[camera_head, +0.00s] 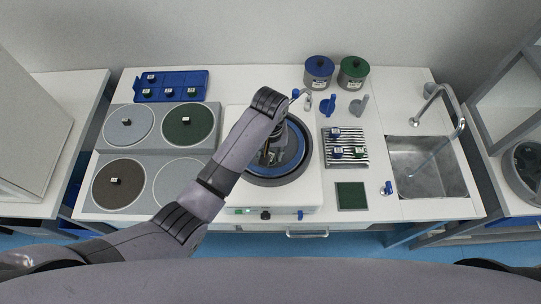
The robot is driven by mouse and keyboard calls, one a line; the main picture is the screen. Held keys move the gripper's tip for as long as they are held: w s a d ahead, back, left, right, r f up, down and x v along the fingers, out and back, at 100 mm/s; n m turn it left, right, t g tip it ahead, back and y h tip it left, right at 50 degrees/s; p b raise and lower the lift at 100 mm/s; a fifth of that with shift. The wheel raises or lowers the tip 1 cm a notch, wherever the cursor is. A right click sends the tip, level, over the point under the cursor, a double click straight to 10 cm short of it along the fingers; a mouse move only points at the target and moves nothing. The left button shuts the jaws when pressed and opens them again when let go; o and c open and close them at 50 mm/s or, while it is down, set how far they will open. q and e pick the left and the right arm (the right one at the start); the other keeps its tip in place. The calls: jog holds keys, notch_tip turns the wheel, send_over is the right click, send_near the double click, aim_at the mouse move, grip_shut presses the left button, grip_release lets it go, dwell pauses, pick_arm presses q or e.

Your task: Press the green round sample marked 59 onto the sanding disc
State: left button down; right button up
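The sanding disc (293,158) sits inside a blue ring in a round dark basin on the white machine, in the middle of the bench. My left arm reaches in from the left and bends down over it. My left gripper (268,156) points down over the left part of the disc, mostly hidden by my own wrist. I cannot tell whether its fingers are open or hold a sample. The marking 59 cannot be read on any sample, so I cannot pick out the green round one. My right gripper is not in view.
A blue tray (200,82) with several small samples stands at the back left. Four round plates fill the left, some bearing a dark sample (115,180). A striped rack (350,135) with samples, a green pad (351,196), two jars (352,72) and a sink (425,168) are right.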

pick_arm(q)
jog(key=shift+s+a+f, duration=0.1)
jog(key=shift+s+f, duration=0.05)
jog(key=shift+s, duration=0.1)
jog(key=shift+s+a, duration=0.1)
dwell(0.4)
